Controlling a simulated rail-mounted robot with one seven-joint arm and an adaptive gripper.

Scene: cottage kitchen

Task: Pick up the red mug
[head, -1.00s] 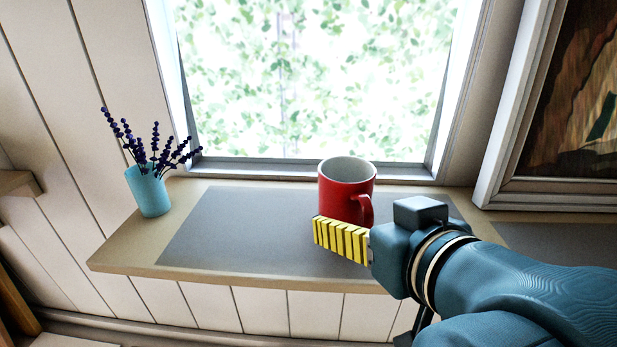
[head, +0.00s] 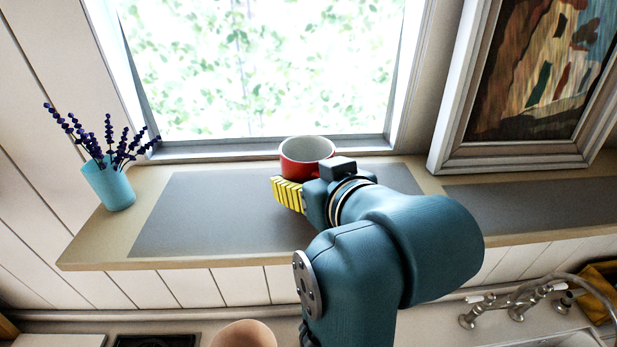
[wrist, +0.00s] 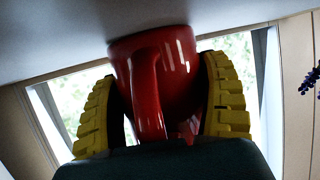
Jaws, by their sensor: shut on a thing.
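The red mug (head: 306,150) with a white inside stands upright at the back of the windowsill shelf, below the window. In the wrist view the mug (wrist: 150,75) sits between the two yellow ridged fingers of my gripper (wrist: 165,110), with its handle facing the camera. My gripper (head: 288,194) reaches the mug from the front and is shut on it. In the head view the wrist and a finger hide the mug's lower part and handle, so I cannot tell there whether its base touches the mat.
A grey mat (head: 215,215) lies on the wooden shelf (head: 85,245). A light blue vase (head: 108,184) with lavender stands at the left end. A framed painting (head: 545,85) leans at the right. A tap (head: 515,305) and sink are at lower right.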

